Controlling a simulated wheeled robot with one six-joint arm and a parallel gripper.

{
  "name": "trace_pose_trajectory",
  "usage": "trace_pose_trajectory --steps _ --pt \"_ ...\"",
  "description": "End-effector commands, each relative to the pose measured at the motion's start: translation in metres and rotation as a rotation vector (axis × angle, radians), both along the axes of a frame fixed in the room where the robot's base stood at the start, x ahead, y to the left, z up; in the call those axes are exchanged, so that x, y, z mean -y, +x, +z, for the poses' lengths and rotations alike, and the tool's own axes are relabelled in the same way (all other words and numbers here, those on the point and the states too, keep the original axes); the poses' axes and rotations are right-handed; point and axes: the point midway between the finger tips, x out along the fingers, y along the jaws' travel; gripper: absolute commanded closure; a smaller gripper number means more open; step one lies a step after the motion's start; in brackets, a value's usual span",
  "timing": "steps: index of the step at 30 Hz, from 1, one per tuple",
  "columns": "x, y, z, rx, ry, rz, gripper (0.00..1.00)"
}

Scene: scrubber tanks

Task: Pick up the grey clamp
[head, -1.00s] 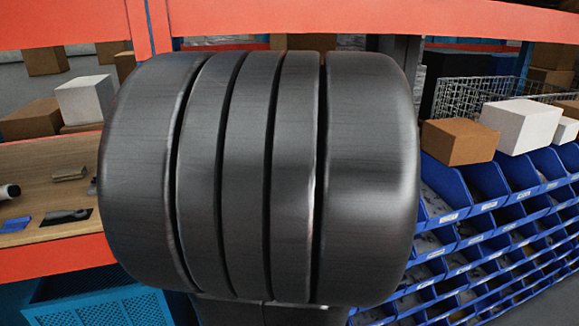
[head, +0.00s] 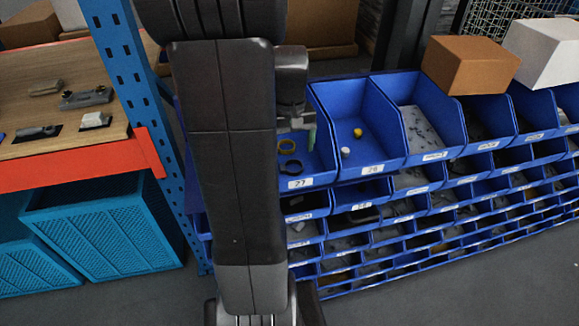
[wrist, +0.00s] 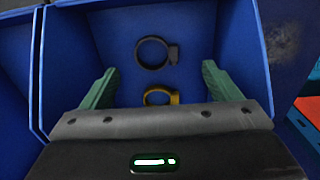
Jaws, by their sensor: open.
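The grey clamp (wrist: 171,53) is a dark ring with a small lug, lying in a blue bin (wrist: 215,45). In the wrist view it is beyond my fingertips, near the middle. It also shows in the head view (head: 291,169) near the front of the bin. A yellow clamp (wrist: 172,98) lies in the same bin, nearer my gripper in the wrist view. My gripper (wrist: 160,69) has its green fingers spread wide, one to each side, with nothing between them held. In the head view my arm hides the left part of this bin.
Blue bins stand in rows; the bin to the right (head: 352,102) holds a yellow and a white piece. Cardboard (head: 470,64) and white boxes (head: 545,52) sit on top. A blue rack post (head: 135,80) and wooden shelf (head: 60,75) stand left.

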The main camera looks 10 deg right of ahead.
Motion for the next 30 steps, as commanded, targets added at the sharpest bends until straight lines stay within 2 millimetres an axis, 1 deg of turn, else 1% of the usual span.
trace_pose_trajectory --steps 1,5,7,16,19,25,26,30 --pt "0.000 0.000 -0.005 -0.001 0.000 0.000 0.16" --pt "0.000 0.000 -0.011 0.000 0.000 0.000 0.16" --pt "0.002 0.001 -0.017 -0.001 0.000 -0.001 0.16" --pt "0.005 0.005 -0.055 -0.001 0.000 0.000 0.16" --pt "0.005 0.005 -0.060 -0.001 0.000 0.000 0.16" --pt "0.005 0.006 -0.060 0.001 0.000 0.000 0.16" --pt "0.005 0.006 -0.060 0.001 0.000 0.000 0.18" --pt "0.005 0.006 -0.060 0.001 0.000 0.000 0.46"
